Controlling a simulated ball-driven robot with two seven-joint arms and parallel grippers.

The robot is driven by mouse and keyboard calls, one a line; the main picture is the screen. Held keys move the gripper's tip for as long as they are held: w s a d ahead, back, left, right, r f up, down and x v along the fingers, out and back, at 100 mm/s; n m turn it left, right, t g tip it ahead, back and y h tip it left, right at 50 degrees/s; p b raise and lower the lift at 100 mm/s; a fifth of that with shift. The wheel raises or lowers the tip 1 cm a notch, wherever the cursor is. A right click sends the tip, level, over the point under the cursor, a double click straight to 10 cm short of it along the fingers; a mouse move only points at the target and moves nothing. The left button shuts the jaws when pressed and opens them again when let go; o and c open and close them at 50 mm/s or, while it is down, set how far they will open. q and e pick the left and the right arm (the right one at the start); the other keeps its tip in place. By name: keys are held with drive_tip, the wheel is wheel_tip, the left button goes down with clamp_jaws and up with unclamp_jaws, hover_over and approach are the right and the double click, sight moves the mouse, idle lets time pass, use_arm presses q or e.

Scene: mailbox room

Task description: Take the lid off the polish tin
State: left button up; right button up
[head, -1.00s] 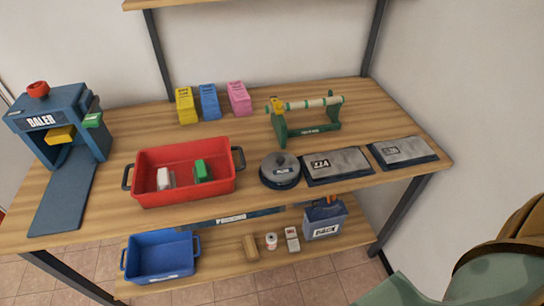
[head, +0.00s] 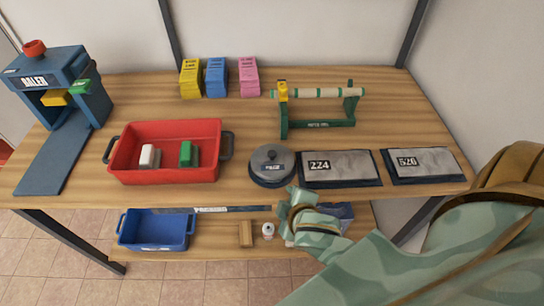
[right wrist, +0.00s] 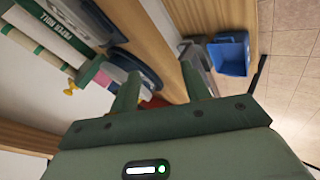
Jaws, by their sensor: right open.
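The polish tin (head: 272,166) is a round, low grey tin with a dark rim. It stands on the table near the front edge, right of the red tray. Its lid, with a dark knob on top, sits on it. My right gripper (head: 291,203) is just in front of and slightly right of the tin, by the table's front edge. In the right wrist view its two fingers (right wrist: 160,84) are apart with nothing between them. I cannot tell whether the gripper touches the tin. My left gripper is out of view.
A red tray (head: 164,178) with two small blocks stands left of the tin. Grey numbered plates (head: 340,169) lie to its right. A green roll stand (head: 318,126) is behind. A lower shelf holds a blue bin (head: 156,246), also in the right wrist view (right wrist: 230,54).

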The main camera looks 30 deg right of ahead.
drive_tip(key=w+a+r+n+t+y, duration=0.7)
drive_tip(key=w+a+r+t+y, duration=0.15)
drive_tip(key=w+a+r, duration=0.75)
drive_tip(key=s+a+r+n+g+y, duration=0.45)
drive_tip(key=a+n+g+y, duration=0.2)
drive_tip(key=n, duration=0.45)
drive_tip(key=s+a+r+n+g+y, duration=0.3)
drive_tip(key=a+r+n+g+y, duration=0.35)
drive_tip(key=n, duration=0.45)
drive_tip(key=n+g+h, duration=0.6)
drive_tip(key=h, duration=1.4)
approach(272, 153)
drive_tip(key=f+b, duration=0.3)
drive_tip(key=shift+s+d, duration=0.2)
drive_tip(key=shift+d, duration=0.1)
drive_tip(key=f, duration=0.2)
drive_tip(key=f+b, duration=0.1)
drive_tip(key=f, duration=0.2)
drive_tip(key=shift+s+d+f+b, duration=0.3)
drive_tip(key=shift+f+b, duration=0.05)
drive_tip(key=shift+f, duration=0.05)
drive_tip(key=shift+r, duration=0.15)
drive_tip(key=shift+c, duration=0.9)
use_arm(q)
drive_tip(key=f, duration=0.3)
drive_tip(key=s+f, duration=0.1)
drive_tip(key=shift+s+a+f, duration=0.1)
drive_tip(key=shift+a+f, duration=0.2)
use_arm(e)
clamp_jaws()
